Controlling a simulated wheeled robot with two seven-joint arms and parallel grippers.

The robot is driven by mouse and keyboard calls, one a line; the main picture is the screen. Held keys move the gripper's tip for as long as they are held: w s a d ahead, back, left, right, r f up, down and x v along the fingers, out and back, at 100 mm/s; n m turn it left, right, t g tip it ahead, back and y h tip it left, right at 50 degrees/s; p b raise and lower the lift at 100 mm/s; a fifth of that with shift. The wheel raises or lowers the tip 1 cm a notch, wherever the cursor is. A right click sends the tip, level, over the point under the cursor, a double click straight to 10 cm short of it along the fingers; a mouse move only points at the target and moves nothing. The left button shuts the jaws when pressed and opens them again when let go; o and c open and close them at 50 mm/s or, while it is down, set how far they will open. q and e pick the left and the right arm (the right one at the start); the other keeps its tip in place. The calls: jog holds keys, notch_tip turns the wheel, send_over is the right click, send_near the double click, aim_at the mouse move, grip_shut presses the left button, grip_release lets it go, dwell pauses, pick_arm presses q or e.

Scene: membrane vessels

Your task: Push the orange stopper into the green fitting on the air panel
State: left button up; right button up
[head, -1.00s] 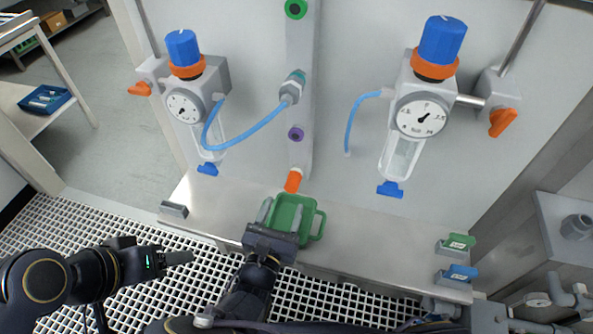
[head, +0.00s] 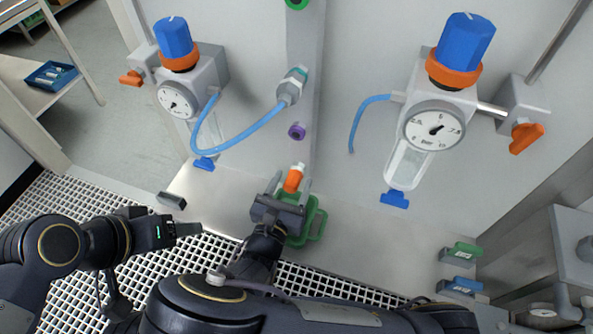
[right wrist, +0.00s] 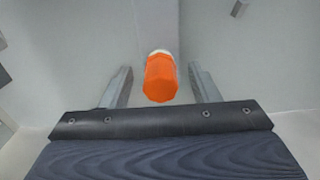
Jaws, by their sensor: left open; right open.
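The orange stopper (head: 292,181), with a pale far end, sits low in front of the panel's grey column. It also shows in the right wrist view (right wrist: 160,80). My right gripper (head: 288,186) is open, with one finger on each side of the stopper; the right wrist view shows gaps on both sides. Whether the stopper's far end touches anything is unclear. The green fitting (head: 296,3) is high on the column, cut by the top edge of the head view. My left gripper (head: 187,229) is open and empty over the grating, left of the ledge.
A green tray (head: 318,226) lies on the ledge (head: 370,240) under my right gripper. A purple fitting (head: 297,132) and a tube fitting (head: 291,87) are on the column above the stopper. Regulators with gauges (head: 434,130) flank it. A blue tube (head: 246,134) loops to the left regulator.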

aim_at(289, 190)
dwell(0.8)
grip_shut()
jog(key=shift+s+a, duration=0.1)
jog(key=shift+s, duration=0.05)
jog(key=shift+v, duration=2.85)
